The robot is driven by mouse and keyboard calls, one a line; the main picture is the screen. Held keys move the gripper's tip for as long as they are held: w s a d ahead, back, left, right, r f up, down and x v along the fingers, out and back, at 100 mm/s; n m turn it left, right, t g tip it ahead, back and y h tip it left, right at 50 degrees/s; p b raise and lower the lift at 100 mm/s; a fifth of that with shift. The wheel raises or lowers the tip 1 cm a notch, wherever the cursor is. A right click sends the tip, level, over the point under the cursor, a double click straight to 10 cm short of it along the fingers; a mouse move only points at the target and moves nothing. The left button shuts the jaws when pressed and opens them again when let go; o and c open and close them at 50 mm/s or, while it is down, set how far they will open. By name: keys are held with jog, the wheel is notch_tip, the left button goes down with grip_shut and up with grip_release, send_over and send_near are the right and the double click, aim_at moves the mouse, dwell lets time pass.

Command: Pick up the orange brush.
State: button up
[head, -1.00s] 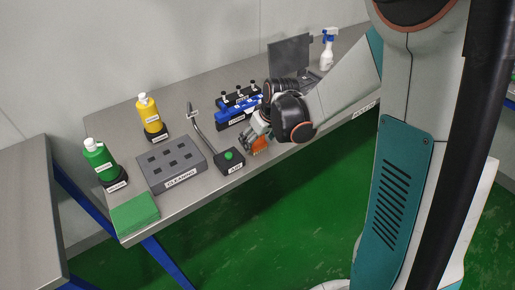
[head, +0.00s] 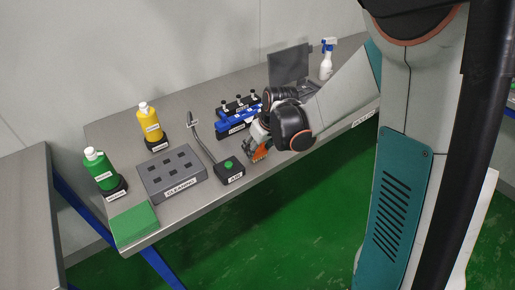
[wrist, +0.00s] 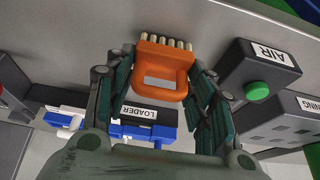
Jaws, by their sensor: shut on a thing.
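The orange brush (wrist: 160,68) is between the two fingers of my gripper (wrist: 160,85) in the wrist view, its pale bristle tufts toward the top of the picture. The fingers close on it from left and right. In the head view the brush (head: 259,154) shows as a small orange patch below my gripper (head: 252,143), at the front edge of the bench. My wrist hides part of it there, and I cannot tell whether it touches the bench top.
The black AIR box (head: 230,171) with a green button is just left of my gripper. The blue LOADER block (head: 237,120) is close behind it. The grey CLEANING block (head: 172,174), green pad (head: 134,224), green bottle (head: 101,170) and yellow bottle (head: 150,124) stand farther left.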

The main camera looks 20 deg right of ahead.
notch_tip(320, 180, up, 19)
jog(key=p, duration=0.6)
jog(key=shift+r+p, duration=0.15)
jog(key=shift+p, duration=0.2)
jog(key=o, duration=0.6)
jog(key=c, duration=0.4)
